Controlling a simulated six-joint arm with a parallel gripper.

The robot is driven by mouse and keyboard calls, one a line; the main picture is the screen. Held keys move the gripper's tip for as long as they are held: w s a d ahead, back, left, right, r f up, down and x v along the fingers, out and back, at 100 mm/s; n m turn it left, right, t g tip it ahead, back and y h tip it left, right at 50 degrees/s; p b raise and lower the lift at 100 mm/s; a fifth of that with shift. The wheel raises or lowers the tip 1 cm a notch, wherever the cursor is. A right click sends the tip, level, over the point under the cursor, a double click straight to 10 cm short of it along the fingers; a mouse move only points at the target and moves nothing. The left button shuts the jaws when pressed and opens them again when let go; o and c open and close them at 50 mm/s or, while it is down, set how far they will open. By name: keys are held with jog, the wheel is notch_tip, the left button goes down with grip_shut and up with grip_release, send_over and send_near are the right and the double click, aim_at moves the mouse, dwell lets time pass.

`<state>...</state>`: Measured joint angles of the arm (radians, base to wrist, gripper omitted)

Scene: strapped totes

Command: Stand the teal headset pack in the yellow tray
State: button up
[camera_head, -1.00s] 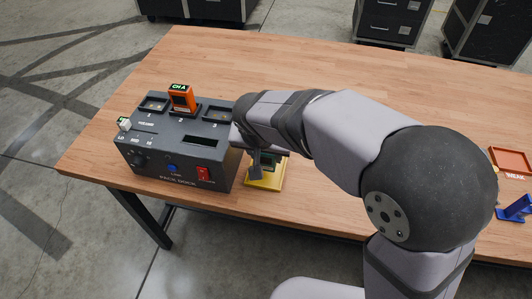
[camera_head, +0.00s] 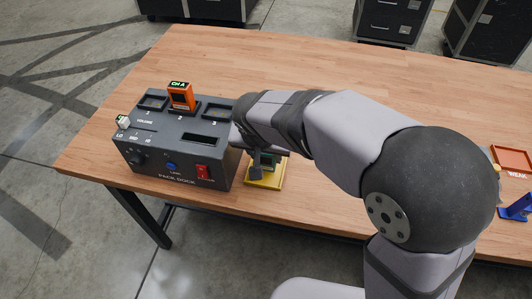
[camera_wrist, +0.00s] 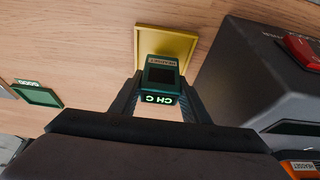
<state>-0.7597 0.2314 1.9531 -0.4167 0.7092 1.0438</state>
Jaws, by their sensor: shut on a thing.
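The teal headset pack (camera_wrist: 161,72), with a lit "CH C" end and a "HEADSET" label, is between the two fingers of my gripper (camera_wrist: 160,92) in the wrist view. My gripper is shut on it. The pack overlaps the yellow tray (camera_wrist: 145,36) in that view; I cannot tell whether it touches the tray floor. In the head view, the yellow tray (camera_head: 258,184) sits at the table's front, right of the dock. My gripper (camera_head: 258,168) is over it, and the pack (camera_head: 268,159) is partly hidden by my gripper and arm.
The dark pack dock (camera_head: 180,150) stands close left of the tray, with an orange "CH A" pack (camera_head: 181,96) in a bay. A red "WEAK" tray (camera_head: 511,159) and a blue stand (camera_head: 517,208) are at the right. A green "GOOD" tray (camera_wrist: 38,95) shows in the wrist view.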

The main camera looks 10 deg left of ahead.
jog(key=shift+f, duration=0.25)
dwell(0.4)
jog(key=shift+f+b, duration=0.35)
jog(key=shift+b, duration=0.25)
jog(key=shift+f, duration=0.25)
jog(key=o, duration=1.6)
jog(key=shift+o, duration=0.2)
jog(key=shift+r, duration=0.1)
jog(key=shift+r+p, duration=3.05)
jog(key=shift+r, duration=1.35)
jog(key=shift+n, duration=0.3)
